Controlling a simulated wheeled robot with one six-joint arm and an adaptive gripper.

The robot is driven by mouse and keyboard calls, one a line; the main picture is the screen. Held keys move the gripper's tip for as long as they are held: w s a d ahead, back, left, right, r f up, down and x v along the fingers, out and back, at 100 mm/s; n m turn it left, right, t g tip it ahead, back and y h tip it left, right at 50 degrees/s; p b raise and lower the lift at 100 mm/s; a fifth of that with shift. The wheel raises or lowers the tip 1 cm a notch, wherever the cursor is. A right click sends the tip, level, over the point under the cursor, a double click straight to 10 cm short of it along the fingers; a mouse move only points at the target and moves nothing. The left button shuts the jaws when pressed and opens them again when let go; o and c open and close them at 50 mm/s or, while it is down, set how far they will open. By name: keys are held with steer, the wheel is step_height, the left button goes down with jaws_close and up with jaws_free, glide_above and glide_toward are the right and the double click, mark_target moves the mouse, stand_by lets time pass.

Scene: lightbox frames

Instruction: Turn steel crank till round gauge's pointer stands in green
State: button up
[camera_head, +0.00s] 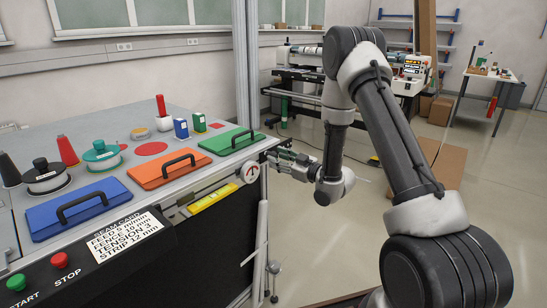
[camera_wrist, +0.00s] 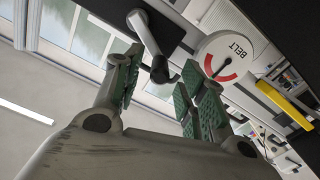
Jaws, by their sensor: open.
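The round gauge (camera_wrist: 230,47) is white, marked BELT, with a red arc and a dark pointer. I make out no green band on it. In the head view the gauge (camera_head: 250,173) sits at the bench's front right corner, too small to read. The steel crank (camera_wrist: 151,41) shows left of the gauge in the wrist view, its dark handle end reaching toward the space between my fingertips. My gripper (camera_wrist: 160,88) is open, green pads on either side of that end, with no clear contact. In the head view my gripper (camera_head: 287,160) is beside the bench corner and the crank is not clearly visible.
A yellow bar (camera_wrist: 284,104) lies beyond the gauge; it also shows along the bench front (camera_head: 211,201). Green (camera_head: 228,146), orange (camera_head: 160,178) and blue (camera_head: 62,222) handled lids cover the bench top. A metal post (camera_head: 245,70) rises behind the gauge.

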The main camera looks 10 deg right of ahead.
steer(key=shift+x, duration=1.4)
jaws_close()
steer(key=shift+w+d+r+m, duration=0.2)
steer(key=shift+r+m, duration=0.1)
steer(key=shift+m, duration=0.5)
steer(key=shift+w+d+r+m, duration=0.15)
steer(key=shift+r+m, duration=0.2)
steer(key=shift+m, duration=0.45)
steer(key=shift+s, duration=0.1)
jaws_free()
